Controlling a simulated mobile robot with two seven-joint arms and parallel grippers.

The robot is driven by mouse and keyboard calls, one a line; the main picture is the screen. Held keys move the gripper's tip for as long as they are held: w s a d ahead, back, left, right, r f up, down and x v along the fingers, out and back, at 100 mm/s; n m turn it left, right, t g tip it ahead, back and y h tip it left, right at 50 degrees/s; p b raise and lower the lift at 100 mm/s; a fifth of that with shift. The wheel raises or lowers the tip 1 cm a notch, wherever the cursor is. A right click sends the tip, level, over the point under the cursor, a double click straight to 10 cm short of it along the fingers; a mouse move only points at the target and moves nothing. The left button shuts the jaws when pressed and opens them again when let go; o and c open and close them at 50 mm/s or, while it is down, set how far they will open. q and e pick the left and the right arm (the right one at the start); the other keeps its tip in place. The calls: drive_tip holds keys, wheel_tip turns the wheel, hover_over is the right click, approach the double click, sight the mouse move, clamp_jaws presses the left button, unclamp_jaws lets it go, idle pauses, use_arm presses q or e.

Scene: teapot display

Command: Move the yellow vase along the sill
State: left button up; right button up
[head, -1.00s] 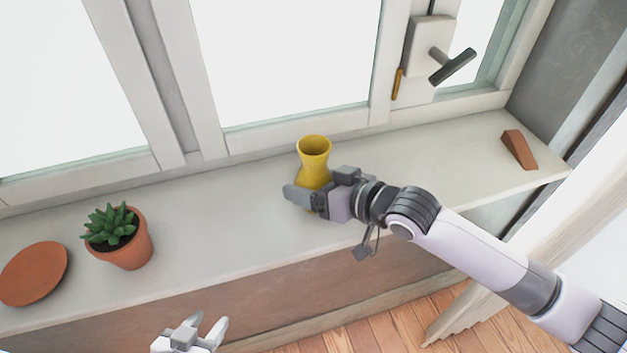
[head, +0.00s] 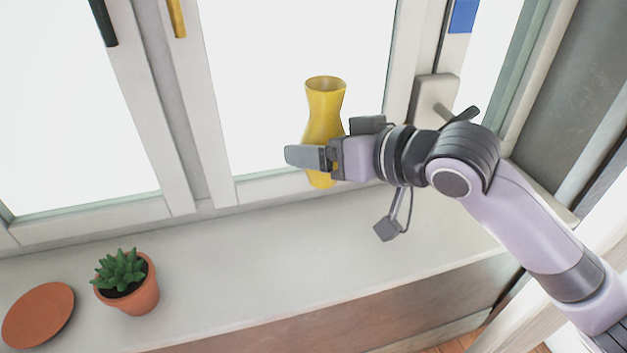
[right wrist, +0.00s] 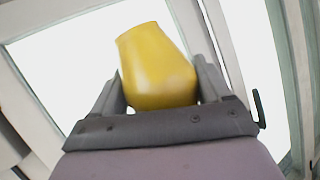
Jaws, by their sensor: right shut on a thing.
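The yellow vase (head: 324,110) is in the middle of the head view, upright and raised above the sill (head: 250,260), in front of the window. My right gripper (head: 312,158) comes from the right and is shut on the vase around its lower half. In the right wrist view the vase (right wrist: 155,70) sits between the two fingers (right wrist: 160,95), with its lower end hidden by the gripper body. My left gripper does not show in either current view.
A potted succulent (head: 140,298) and a round terracotta saucer (head: 38,315) stand at the left of the sill. A window handle (head: 462,116) sticks out at upper right, close to my right arm. The middle of the sill is clear.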

drive_tip(key=shift+r, duration=0.55)
drive_tip(key=w+d+m+t+h+b, duration=0.1)
drive_tip(key=w+d+m+t+h, duration=0.15)
drive_tip(key=d, duration=0.85)
drive_tip(key=w+d+m+t+h+b, duration=0.15)
drive_tip(key=d+m+h, duration=0.25)
drive_tip(key=d, duration=0.7)
drive_tip(key=w+d+m+t+h+b, duration=0.1)
drive_tip(key=w+d+m+h, duration=0.15)
drive_tip(key=d, duration=0.85)
wheel_tip(320, 180, down, 15)
drive_tip(key=shift+a+f+b, duration=0.1)
drive_tip(key=shift+f+b, duration=0.1)
drive_tip(key=shift+b, duration=0.9)
wheel_tip(320, 180, down, 4)
drive_tip(key=shift+f+b, duration=0.1)
drive_tip(key=shift+b, duration=0.25)
drive_tip(key=shift+f, duration=0.1)
drive_tip(key=shift+f, duration=0.1)
drive_tip(key=o, duration=1.2)
drive_tip(key=shift+f, duration=0.1)
drive_tip(key=shift+c, duration=0.2)
drive_tip(key=shift+o, duration=0.3)
